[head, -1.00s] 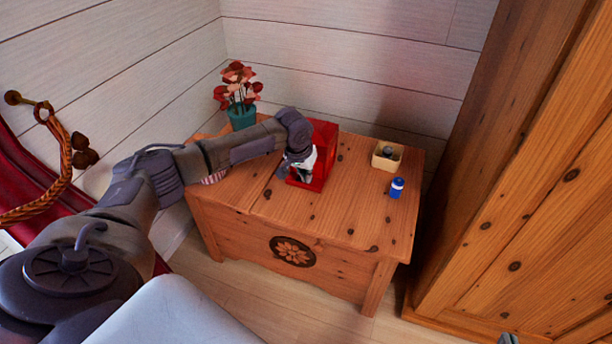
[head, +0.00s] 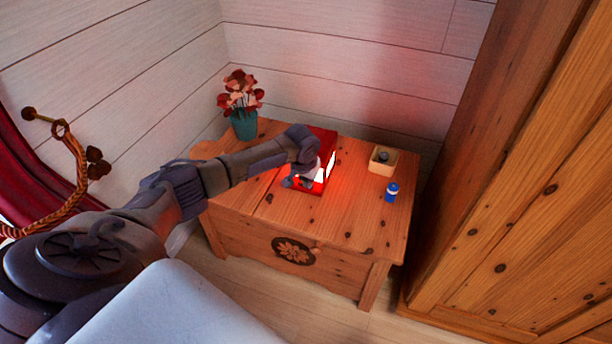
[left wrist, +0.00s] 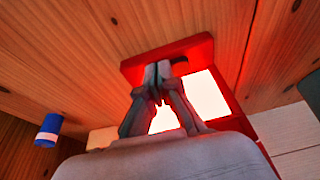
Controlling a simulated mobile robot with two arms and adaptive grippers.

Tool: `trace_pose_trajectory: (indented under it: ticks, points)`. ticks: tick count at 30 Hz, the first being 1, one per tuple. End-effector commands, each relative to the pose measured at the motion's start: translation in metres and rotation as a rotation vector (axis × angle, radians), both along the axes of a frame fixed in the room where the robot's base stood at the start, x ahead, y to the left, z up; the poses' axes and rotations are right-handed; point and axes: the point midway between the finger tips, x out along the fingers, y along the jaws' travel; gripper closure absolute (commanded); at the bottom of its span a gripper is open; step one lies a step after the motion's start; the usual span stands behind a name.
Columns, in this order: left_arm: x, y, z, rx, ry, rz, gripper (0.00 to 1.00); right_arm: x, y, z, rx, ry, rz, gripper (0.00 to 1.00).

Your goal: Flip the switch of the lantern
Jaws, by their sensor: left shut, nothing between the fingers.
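The red lantern (head: 328,150) stands on the wooden chest (head: 350,215) and is lit, with white glowing panes and a red glow on the wood beside it. In the left wrist view the lantern (left wrist: 200,52) fills the upper middle, its panes bright white. My left gripper (head: 292,182) is at the lantern's front, low on it. In the left wrist view its fingers (left wrist: 157,72) are together, with nothing between them, tips close to the red base. The switch itself is hidden or too small to tell. My right gripper is not clearly in view.
A potted plant with red flowers (head: 241,105) stands behind my left arm. A small open box (head: 383,160) and a blue-and-white cylinder (head: 392,192) are right of the lantern. A large wooden cabinet (head: 520,200) bounds the right side. The chest's front right is clear.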

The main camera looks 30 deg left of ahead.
Motion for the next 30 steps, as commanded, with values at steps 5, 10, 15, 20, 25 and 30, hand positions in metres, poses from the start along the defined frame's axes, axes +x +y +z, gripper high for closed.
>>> trace_pose_trajectory:
  ticks: [5, 10, 15, 20, 25, 30]
  points:
    - [-0.001, 0.002, -0.001, 0.0, 0.001, 0.001, 1.0, 0.0, 0.0, 0.0, 0.0, -0.001, 0.0, 1.0]
    - [-0.003, 0.008, 0.002, 0.001, 0.002, 0.003, 1.0, 0.0, 0.0, 0.006, 0.0, -0.002, 0.0, 1.0]
    - [-0.004, 0.015, 0.004, 0.001, 0.002, 0.003, 1.0, 0.0, 0.0, 0.011, 0.001, -0.003, 0.0, 1.0]
    - [-0.004, 0.016, 0.003, 0.0, 0.001, 0.001, 1.0, 0.0, 0.0, 0.01, 0.001, -0.003, 0.0, 1.0]
    - [-0.004, 0.016, 0.004, 0.0, 0.001, 0.001, 1.0, 0.0, 0.0, 0.01, 0.001, -0.003, 0.0, 1.0]
    - [-0.006, 0.014, 0.015, 0.0, -0.001, -0.001, 1.0, 0.0, 0.0, 0.01, 0.001, -0.003, 0.0, 1.0]
